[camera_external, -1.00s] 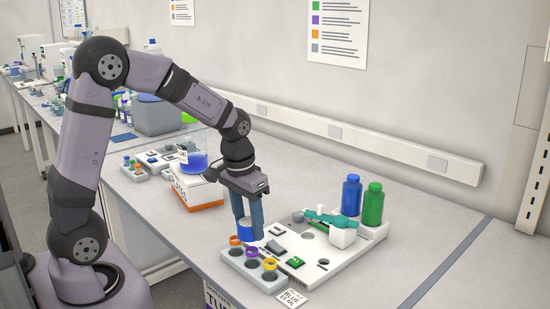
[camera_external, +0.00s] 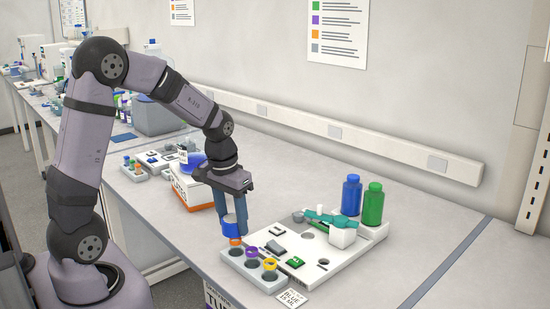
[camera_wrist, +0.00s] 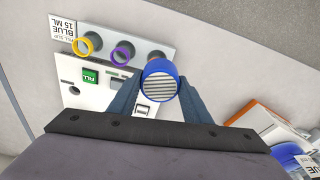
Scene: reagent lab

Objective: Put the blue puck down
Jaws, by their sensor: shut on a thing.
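The blue puck (camera_external: 231,227) is a short blue cylinder held between the fingers of my gripper (camera_external: 232,226). In the wrist view the puck (camera_wrist: 160,81) shows a ribbed pale face inside a blue rim, with a finger of my gripper (camera_wrist: 160,88) on each side. In the external view it hangs close to the grey ring rack (camera_external: 238,261), near its back left end and just above the orange ring (camera_external: 236,243). Whether it touches anything below cannot be told.
The rack also carries a purple ring (camera_external: 252,252) and a yellow ring (camera_external: 270,264). A blue bottle (camera_external: 351,196) and a green bottle (camera_external: 373,204) stand behind. An orange-white box (camera_external: 198,192) is at left.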

